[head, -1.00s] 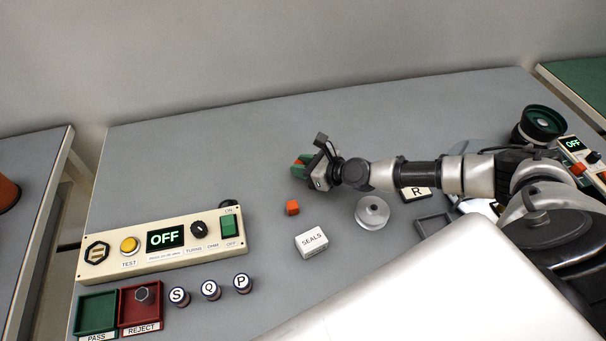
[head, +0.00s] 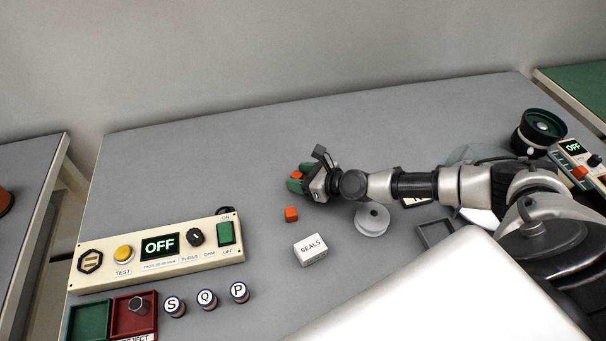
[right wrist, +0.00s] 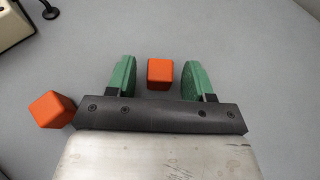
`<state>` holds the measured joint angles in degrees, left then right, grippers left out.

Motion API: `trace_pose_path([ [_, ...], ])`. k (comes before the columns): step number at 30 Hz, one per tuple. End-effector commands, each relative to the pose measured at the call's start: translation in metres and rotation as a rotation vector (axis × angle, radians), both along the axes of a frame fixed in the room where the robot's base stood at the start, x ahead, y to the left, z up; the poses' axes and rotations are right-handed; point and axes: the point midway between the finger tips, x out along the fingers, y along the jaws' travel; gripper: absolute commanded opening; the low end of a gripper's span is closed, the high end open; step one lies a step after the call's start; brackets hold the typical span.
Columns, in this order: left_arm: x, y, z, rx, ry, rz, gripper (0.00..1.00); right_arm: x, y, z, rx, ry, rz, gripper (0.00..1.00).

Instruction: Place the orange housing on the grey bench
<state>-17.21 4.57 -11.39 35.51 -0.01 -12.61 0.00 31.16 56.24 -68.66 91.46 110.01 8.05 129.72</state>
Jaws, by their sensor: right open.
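Two small orange blocks, either of which could be the housing, show near my right gripper. One orange block (head: 297,174) is between the green fingers of my right gripper (head: 296,181); the right wrist view shows this block (right wrist: 160,73) in the gap, with room at both sides. The gripper (right wrist: 159,78) is open. The other orange block (head: 291,214) sits on the grey bench (head: 200,140), nearer the front; in the right wrist view it (right wrist: 52,109) is outside the fingers at the left. Whether the block between the fingers touches the bench is unclear. My left gripper is out of view.
A white SEALS box (head: 310,249) and a silver spool (head: 372,219) stand close in front. A control panel (head: 155,250) reading OFF, a red tray (head: 127,322), a green tray (head: 88,320) and lettered pots (head: 206,300) are at the left. The bench behind the gripper is clear.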

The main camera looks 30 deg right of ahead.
Motion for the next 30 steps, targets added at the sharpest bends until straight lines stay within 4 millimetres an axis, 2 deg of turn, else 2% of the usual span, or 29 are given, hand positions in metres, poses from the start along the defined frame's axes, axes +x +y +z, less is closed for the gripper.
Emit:
trace_pose_path([
  [5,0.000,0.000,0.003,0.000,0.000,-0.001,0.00,-0.006,-0.005,0.006,-0.001,0.003,-0.001,0.52],
  [9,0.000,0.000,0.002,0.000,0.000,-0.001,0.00,-0.029,-0.017,0.016,-0.003,0.004,0.000,0.52],
  [18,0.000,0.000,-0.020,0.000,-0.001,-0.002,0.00,-0.077,-0.045,0.036,-0.004,0.002,0.002,0.52],
  [24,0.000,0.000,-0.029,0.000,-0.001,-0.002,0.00,-0.092,-0.054,0.045,-0.002,0.001,0.000,0.52],
  [30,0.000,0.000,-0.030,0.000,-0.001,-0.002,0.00,-0.096,-0.056,0.050,0.000,0.000,0.001,0.52],
])
